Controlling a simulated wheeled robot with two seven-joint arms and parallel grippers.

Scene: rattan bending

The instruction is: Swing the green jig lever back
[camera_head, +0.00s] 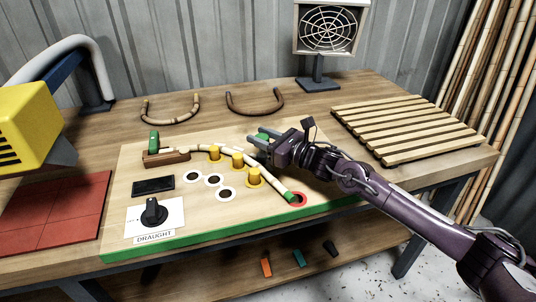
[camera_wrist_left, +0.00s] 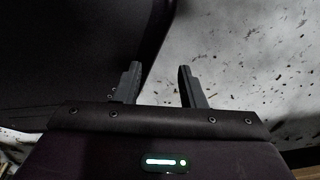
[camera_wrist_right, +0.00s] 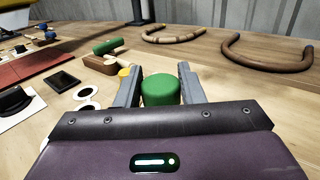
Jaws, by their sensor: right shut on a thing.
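The green jig lever's knob (camera_wrist_right: 162,90) stands upright between my right gripper's fingers in the right wrist view. My right gripper (camera_head: 264,137) is shut on it, above the back right of the jig board (camera_head: 130,209); the fingers partly hide the knob in the head view. A pale rattan rod (camera_head: 268,178) runs from a wooden clamp block (camera_head: 166,158) past yellow pegs (camera_head: 238,159) and curves toward the front right. Its green-tipped end is beside a red-ringed hole (camera_head: 298,199). My left gripper (camera_wrist_left: 160,85) is open and empty in the left wrist view; the head view does not show it.
Two bent rattan pieces (camera_head: 171,109) lie behind the board. A slatted rack (camera_head: 400,128) is at the right and a fan (camera_head: 328,30) behind. A draught dial (camera_head: 154,211), a red mat (camera_head: 50,215) and a yellow machine (camera_head: 25,125) are at the left.

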